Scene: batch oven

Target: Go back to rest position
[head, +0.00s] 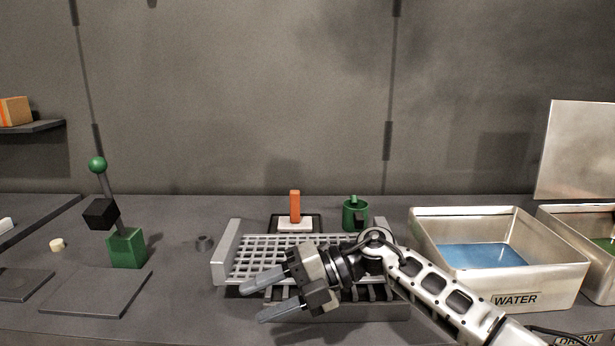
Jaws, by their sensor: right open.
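My right gripper (270,298) comes in from the lower right. Its two grey fingers are spread apart and point left, with nothing between them. In the picture it lies in front of the lower left part of a grey grid rack (262,248) and hides some of it. I cannot tell its height above the rack. My left gripper is not in view.
Behind the rack are an orange block (295,206) on a white base and a green cylinder (355,215). A WATER basin (560,272) stands right. A green-based lever (127,248) stands left, behind a flat dark plate (95,294).

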